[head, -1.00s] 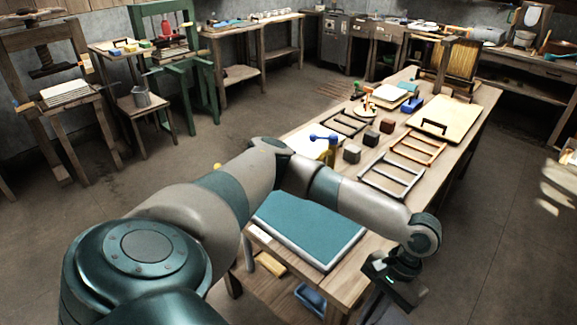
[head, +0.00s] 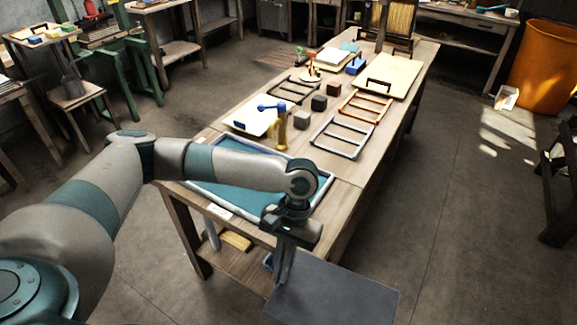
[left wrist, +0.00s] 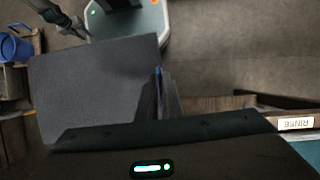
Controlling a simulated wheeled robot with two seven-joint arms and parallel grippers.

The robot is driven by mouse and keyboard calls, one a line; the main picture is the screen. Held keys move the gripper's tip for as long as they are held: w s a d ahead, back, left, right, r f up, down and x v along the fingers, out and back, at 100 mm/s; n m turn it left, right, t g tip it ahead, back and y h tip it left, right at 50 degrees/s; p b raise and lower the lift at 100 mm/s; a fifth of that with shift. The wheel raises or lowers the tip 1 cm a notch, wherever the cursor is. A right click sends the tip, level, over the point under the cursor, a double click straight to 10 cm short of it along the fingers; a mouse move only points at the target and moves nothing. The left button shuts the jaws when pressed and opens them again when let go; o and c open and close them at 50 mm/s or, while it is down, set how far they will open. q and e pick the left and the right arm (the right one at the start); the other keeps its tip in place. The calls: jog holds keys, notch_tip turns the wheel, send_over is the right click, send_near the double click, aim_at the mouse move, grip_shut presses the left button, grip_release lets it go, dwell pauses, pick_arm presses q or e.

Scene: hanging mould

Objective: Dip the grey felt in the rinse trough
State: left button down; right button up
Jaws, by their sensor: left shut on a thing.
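My left gripper (head: 283,272) is shut on an edge of the grey felt (head: 338,293), a dark flat sheet. The felt sticks out off the near end of the long table and is cut by the lower picture edge. In the left wrist view the felt (left wrist: 90,85) lies flat left of my left gripper (left wrist: 160,85). The rinse trough (head: 236,201), a shallow teal basin with a pale rim, sits at the table's near end, behind the gripper. My forearm hides part of it. Its RINSE label (left wrist: 296,123) shows upside down in the left wrist view. A dark arm part of mine shows at that view's top left.
Behind the trough stand a pale board (head: 250,118), a yellow upright thing (head: 281,134), small blocks (head: 301,120) and wooden frames (head: 342,137). A yellow block (head: 236,240) lies on the lower shelf. A blue bucket (left wrist: 15,47) stands at left in the wrist view.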

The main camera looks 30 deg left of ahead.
pick_arm(q)
jog(key=shift+w+r+m+y+p, duration=0.1)
jog(key=shift+w+m+y+p, duration=0.2)
jog(key=shift+w+m, duration=0.4)
jog(key=w+a+r+m+t+p, duration=0.2)
jog(key=w+m, duration=0.6)
jog(key=m, duration=0.4)
jog(key=w+a+r+m+t+p, duration=0.2)
jog(key=w+a+m+t+p, duration=0.2)
jog(key=w+m, duration=0.4)
jog(key=w+a+r+m+t+p, duration=0.3)
jog(key=w+m, duration=0.5)
jog(key=m, duration=0.7)
jog(key=shift+w+a+m+h+p, duration=0.15)
jog(key=shift+a+m+h+p, duration=0.15)
jog(key=shift+a+h, duration=0.1)
jog(key=shift+f, duration=0.1)
